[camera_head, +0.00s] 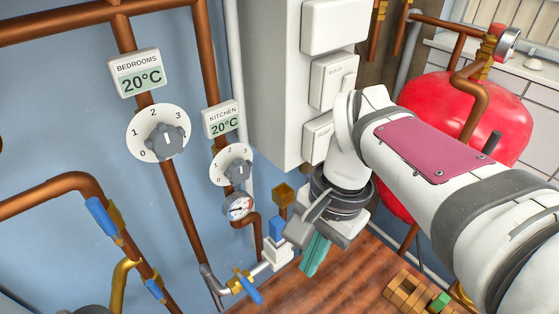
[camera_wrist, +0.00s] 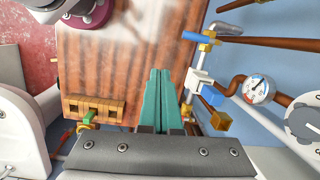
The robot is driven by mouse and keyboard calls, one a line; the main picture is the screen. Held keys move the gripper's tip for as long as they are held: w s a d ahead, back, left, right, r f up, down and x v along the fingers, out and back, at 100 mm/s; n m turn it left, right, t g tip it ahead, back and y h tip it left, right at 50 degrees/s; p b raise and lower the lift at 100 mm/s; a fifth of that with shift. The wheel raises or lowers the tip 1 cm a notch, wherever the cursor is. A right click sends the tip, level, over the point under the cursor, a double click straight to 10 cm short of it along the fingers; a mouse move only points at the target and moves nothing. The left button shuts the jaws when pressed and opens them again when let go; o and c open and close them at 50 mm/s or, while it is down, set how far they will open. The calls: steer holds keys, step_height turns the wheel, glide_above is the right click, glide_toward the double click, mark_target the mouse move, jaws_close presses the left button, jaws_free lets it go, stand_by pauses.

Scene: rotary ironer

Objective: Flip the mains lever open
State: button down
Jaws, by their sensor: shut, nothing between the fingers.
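No label in view names the mains lever, so I cannot tell which lever it is. A blue lever on a brass valve (camera_head: 247,288) sits low on the pipe in the head view; it also shows in the wrist view (camera_wrist: 194,37). Beside it a white fitting (camera_head: 277,252) carries a blue part and a brass-coloured block (camera_head: 283,193); the fitting is right of my fingers in the wrist view (camera_wrist: 197,80). My gripper (camera_head: 312,262) has teal fingers, pressed together and empty, pointing down near the white fitting. In the wrist view the gripper (camera_wrist: 158,72) appears apart from the blue lever.
Two more blue levers (camera_head: 103,218) (camera_head: 154,288) sit on copper pipes at left. A pressure gauge (camera_head: 238,207) and dials stand above the fitting. A white cabinet (camera_head: 275,70) and red tank (camera_head: 445,105) are behind my arm. A wooden block rack (camera_head: 415,296) lies on the floor.

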steer(key=w+a+r+m, duration=0.1)
steer(key=w+a, duration=0.3)
steer(key=w, duration=0.2)
steer(key=shift+a+r, duration=0.25)
steer(key=shift+a, duration=0.1)
steer(key=shift+f, duration=0.1)
glide_toward(246, 284)
steer(key=w+d+f, duration=0.2)
steer(key=d+f, duration=0.2)
steer(key=f, duration=0.1)
steer(key=shift+s+a+f, duration=0.5)
steer(key=shift+s+a, duration=0.05)
steer(key=shift+a, duration=0.15)
steer(key=shift+s+a+f, duration=0.5)
steer(key=shift+s+a, duration=0.05)
steer(key=shift+a, duration=0.2)
